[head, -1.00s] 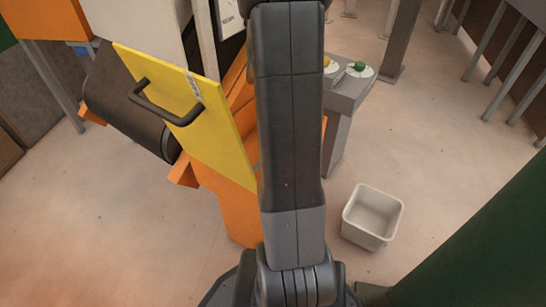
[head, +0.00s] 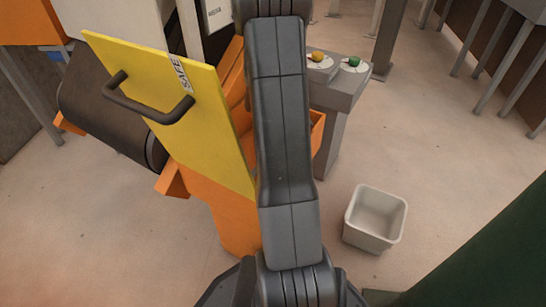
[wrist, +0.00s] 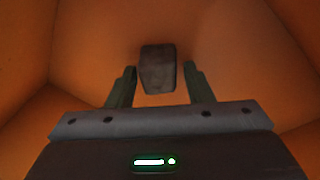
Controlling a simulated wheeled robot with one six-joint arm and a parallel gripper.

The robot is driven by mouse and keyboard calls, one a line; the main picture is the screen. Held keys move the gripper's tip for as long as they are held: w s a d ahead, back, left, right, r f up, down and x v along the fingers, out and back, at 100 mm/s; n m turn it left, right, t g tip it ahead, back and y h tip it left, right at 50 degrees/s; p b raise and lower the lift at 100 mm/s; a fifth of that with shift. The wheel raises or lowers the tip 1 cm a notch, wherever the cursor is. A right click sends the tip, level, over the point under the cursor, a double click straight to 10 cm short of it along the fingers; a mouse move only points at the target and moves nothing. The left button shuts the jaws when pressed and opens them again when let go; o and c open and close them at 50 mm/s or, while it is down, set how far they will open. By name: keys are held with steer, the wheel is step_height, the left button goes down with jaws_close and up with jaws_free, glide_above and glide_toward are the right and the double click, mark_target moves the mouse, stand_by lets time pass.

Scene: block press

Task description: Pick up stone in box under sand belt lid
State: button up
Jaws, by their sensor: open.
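In the wrist view a dark grey stone (wrist: 158,68) lies on the floor of an orange box (wrist: 95,40). My gripper (wrist: 160,80) is inside the box with its two fingers apart, one on each side of the stone's near end. I cannot tell whether the fingers touch it. In the head view the yellow lid (head: 165,100) with a dark handle and a "SAFE" label stands tilted up, and part of the orange box (head: 318,128) shows to the right of my arm. My gripper and the stone are hidden in the head view.
A dark belt roller (head: 110,105) is behind the lid on the left. A grey stand with a yellow button (head: 317,56) and a green button (head: 354,62) is beyond the box. A white bin (head: 376,217) stands on open floor at the right.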

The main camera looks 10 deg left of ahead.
steer(key=shift+f, duration=0.15)
steer(key=shift+c, duration=0.5)
steer(key=c, duration=0.8)
